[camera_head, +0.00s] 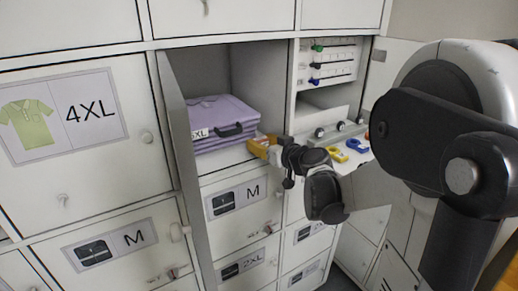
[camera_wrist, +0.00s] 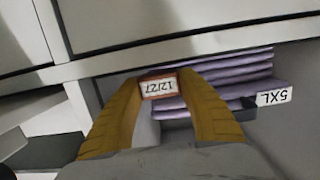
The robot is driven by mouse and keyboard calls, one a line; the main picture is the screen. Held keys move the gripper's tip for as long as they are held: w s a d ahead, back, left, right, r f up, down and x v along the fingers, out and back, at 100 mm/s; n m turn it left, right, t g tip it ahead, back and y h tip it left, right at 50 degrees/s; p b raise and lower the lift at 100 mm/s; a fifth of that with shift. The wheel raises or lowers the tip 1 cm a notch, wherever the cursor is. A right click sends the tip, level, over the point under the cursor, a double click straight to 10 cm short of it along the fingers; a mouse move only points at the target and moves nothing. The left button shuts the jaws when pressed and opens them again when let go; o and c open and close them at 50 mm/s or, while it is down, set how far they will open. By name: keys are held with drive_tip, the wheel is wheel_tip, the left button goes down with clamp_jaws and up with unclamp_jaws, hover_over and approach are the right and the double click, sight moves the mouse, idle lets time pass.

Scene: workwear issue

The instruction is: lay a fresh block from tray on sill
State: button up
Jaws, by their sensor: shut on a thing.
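My gripper (camera_head: 262,147) has yellow fingers and is at the front of an open locker compartment, at the right end of its sill (camera_head: 222,161). In the wrist view my gripper (camera_wrist: 160,90) is shut on a small reddish-brown block (camera_wrist: 145,77) with a white label reading 12/27. The block is upside down in that picture and in front of the purple folded stack (camera_wrist: 225,80). The purple stack (camera_head: 222,115) lies in the compartment with a 5XL tag. I cannot tell whether the block touches the sill. A pale tray-like shelf (camera_head: 366,156) is at the right.
The compartment's door (camera_head: 178,130) stands open on the left. Yellow (camera_head: 337,154) and blue-yellow pieces (camera_head: 357,146) lie on the pale shelf. Closed lockers with M and 2XL labels are below. A compartment with several coloured clips or knobs (camera_head: 317,62) is at upper right.

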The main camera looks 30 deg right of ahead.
drive_tip(key=shift+f, duration=0.45)
drive_tip(key=shift+r, duration=0.1)
drive_tip(key=o, duration=0.5)
drive_tip(key=shift+f, duration=0.2)
drive_tip(key=o, duration=0.4)
